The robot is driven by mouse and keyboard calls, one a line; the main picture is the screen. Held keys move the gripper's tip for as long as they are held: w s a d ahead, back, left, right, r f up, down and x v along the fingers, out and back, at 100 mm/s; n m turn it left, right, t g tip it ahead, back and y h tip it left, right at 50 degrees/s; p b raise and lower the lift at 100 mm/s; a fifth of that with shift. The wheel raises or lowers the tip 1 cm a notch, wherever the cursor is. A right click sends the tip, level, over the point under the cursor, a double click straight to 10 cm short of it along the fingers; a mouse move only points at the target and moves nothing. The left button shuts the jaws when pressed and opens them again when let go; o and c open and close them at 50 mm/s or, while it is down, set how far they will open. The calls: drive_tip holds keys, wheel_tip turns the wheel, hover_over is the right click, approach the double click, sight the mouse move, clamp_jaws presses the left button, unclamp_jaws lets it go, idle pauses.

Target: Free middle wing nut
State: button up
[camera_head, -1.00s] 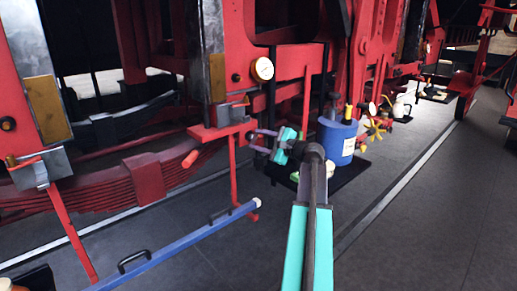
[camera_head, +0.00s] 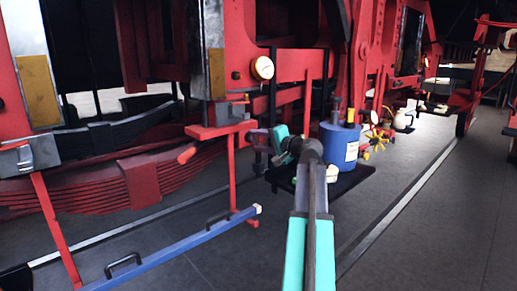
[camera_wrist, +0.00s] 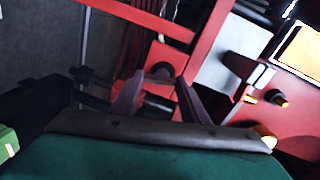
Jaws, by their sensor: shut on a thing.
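My gripper (camera_head: 257,148) is at the end of my outstretched arm, beside the red frame, right of a red upright post. The nut's shape is dim and partly hidden by the fingers. In the head view the nut is too small to make out, and no other wing nuts can be told apart.
A blue drum (camera_head: 338,146) stands on a black tray (camera_head: 349,181) behind my arm. A blue bar with handles (camera_head: 180,247) slants across the lower left. A round gauge (camera_head: 263,68) is on the red frame above. Grey floor (camera_head: 430,220) is clear on the right.

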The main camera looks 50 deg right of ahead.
drive_tip(key=shift+n+b, duration=0.5)
drive_tip(key=shift+n, duration=0.1)
drive_tip(key=o, duration=1.1)
drive_tip(key=shift+c, duration=0.2)
drive_tip(key=s+a+r, duration=0.1)
drive_tip(key=s, duration=1.2)
drive_tip(key=shift+s+a+r+b, duration=0.3)
drive_tip(key=shift+a+r, duration=0.05)
drive_tip(key=shift+r, duration=0.05)
